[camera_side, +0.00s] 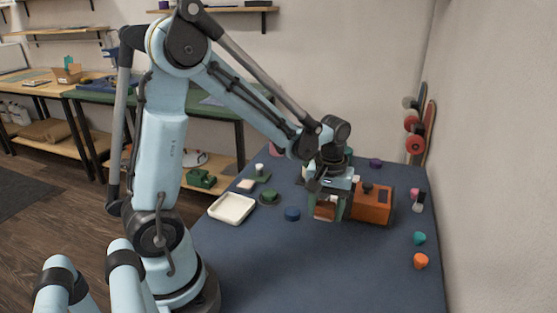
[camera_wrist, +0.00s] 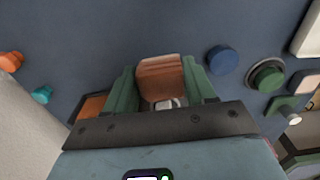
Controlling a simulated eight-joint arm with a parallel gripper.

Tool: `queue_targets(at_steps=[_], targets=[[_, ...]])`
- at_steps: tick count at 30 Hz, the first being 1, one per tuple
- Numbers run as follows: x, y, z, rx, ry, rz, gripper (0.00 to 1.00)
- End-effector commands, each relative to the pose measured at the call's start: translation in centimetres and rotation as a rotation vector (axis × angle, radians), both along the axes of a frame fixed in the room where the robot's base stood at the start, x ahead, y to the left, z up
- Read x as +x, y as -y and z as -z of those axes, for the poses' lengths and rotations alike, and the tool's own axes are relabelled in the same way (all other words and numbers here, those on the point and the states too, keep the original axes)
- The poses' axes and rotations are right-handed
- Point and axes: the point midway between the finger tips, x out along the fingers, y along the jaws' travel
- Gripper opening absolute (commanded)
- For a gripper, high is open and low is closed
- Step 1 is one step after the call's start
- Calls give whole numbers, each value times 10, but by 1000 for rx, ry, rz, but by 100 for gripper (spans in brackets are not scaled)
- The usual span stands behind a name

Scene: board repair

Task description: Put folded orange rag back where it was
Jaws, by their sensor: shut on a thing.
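The folded orange rag (camera_side: 325,211) is a small brownish-orange folded block. In the wrist view the rag (camera_wrist: 162,76) sits between the two green fingers of my gripper (camera_wrist: 161,88), which are shut on its sides. In the side view my gripper (camera_side: 328,207) points down over the blue table, just left of an orange box. The rag is low, near the table top; I cannot tell whether it touches. Its far side is hidden by the fingers.
The orange box (camera_side: 372,204) with a dark knob stands close right of my gripper. A blue disc (camera_side: 292,214), a green round piece (camera_side: 269,197) and a white tray (camera_side: 232,208) lie left. Teal (camera_side: 420,238) and orange (camera_side: 420,261) cones lie right. The front table (camera_side: 315,275) is clear.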

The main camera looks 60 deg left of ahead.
Motion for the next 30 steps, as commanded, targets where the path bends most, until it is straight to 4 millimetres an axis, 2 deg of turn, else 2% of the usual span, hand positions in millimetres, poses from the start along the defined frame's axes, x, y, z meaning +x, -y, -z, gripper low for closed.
queue_targets(at_steps=[4,12,30], targets=[[1,-3,9,0,0,1,26],[1,-2,38,-1,1,1,26],[1,-2,49,0,1,0,26]])
